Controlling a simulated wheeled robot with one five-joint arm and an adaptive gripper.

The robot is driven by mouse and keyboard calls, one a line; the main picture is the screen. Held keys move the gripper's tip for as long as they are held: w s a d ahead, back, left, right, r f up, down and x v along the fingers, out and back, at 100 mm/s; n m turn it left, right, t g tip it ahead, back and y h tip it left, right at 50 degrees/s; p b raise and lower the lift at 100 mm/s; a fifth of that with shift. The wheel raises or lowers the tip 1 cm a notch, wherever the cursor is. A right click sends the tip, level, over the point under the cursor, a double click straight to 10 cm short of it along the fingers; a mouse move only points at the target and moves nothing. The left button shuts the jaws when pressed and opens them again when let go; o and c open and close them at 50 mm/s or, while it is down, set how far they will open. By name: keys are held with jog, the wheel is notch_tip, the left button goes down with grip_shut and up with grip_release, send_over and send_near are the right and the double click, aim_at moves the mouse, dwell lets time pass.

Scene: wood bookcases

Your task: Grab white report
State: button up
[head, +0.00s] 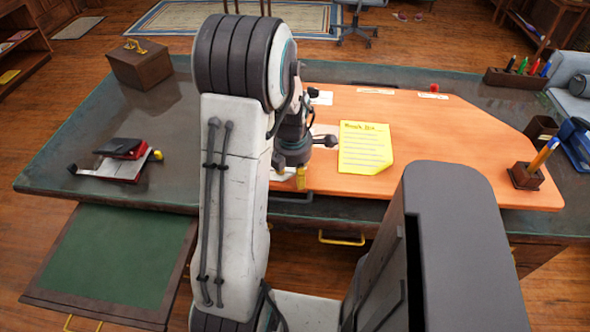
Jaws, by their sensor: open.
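My gripper (296,170) hangs over the near left edge of the orange desk mat (440,150), pointing down, with its jaws open. A white sheet (283,174) shows partly beside and below the fingers; my arm hides the rest. I cannot tell whether the fingers touch it. Another white paper (322,98) lies farther back, partly behind my arm. I cannot tell which one is the white report. A yellow note sheet (365,147) with handwriting lies flat to the right of my gripper.
The dark desk (180,110) carries a wooden box (140,64) and a red-black stapler-like object (122,150) on the left. Pen holders (525,177) (515,78) stand on the right. A green pull-out board (110,250) juts out at the front left.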

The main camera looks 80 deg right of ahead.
grip_shut()
dwell(0.6)
